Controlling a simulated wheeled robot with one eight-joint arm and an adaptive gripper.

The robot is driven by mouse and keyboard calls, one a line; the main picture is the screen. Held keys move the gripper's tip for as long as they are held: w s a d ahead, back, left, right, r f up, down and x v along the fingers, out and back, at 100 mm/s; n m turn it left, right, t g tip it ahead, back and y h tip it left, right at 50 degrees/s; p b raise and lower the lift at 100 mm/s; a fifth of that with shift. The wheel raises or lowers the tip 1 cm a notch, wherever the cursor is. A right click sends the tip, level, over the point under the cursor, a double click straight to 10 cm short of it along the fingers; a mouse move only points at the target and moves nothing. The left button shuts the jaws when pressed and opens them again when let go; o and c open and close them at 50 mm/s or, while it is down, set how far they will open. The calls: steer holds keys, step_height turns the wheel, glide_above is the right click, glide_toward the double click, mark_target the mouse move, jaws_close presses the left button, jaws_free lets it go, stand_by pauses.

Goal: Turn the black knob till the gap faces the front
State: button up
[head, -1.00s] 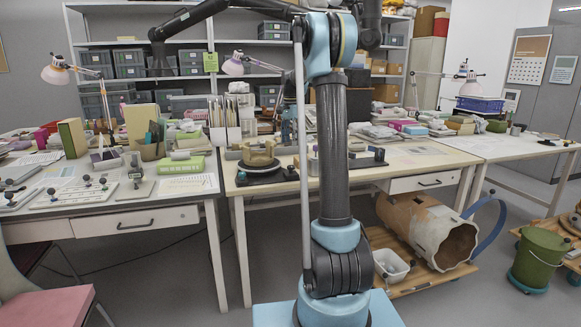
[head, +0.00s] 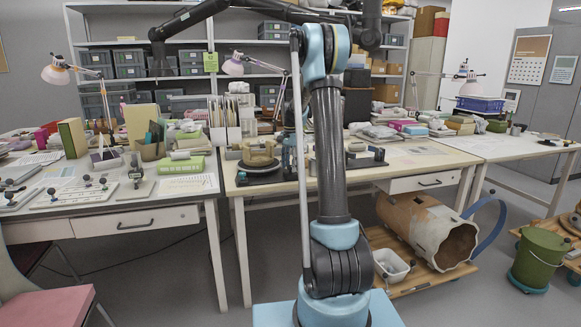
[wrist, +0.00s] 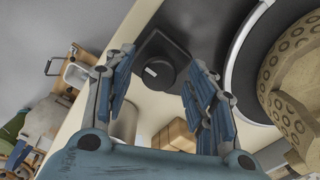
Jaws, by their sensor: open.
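In the wrist view the black knob (wrist: 159,73), round with a white mark on its face, sits on a dark square plate (wrist: 160,47) on the pale table. My gripper (wrist: 160,62) is open, one blue-grey finger on each side of the knob; I cannot tell whether either touches it. To the right, a tan vessel with ring patterns (wrist: 287,105) stands on a dark turntable (wrist: 240,95) with a pale rim. The vessel (head: 259,154) also shows in the head view, left of my arm. Where its gap faces is unclear.
Beige blocks (wrist: 175,135) and a pale cylinder (wrist: 124,120) lie near my fingers in the wrist view. The table's front edge runs close to the left finger.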

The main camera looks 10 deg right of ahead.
steer(key=shift+c, duration=0.6)
steer(key=c, duration=0.9)
steer(key=shift+c, duration=0.2)
steer(key=shift+n, duration=0.3)
steer(key=n, duration=0.3)
steer(key=shift+w+n, duration=0.1)
steer(key=shift+n, duration=0.2)
steer(key=n, duration=0.4)
steer(key=shift+n, duration=0.3)
steer(key=n, duration=0.4)
steer(key=shift+n, duration=2.5)
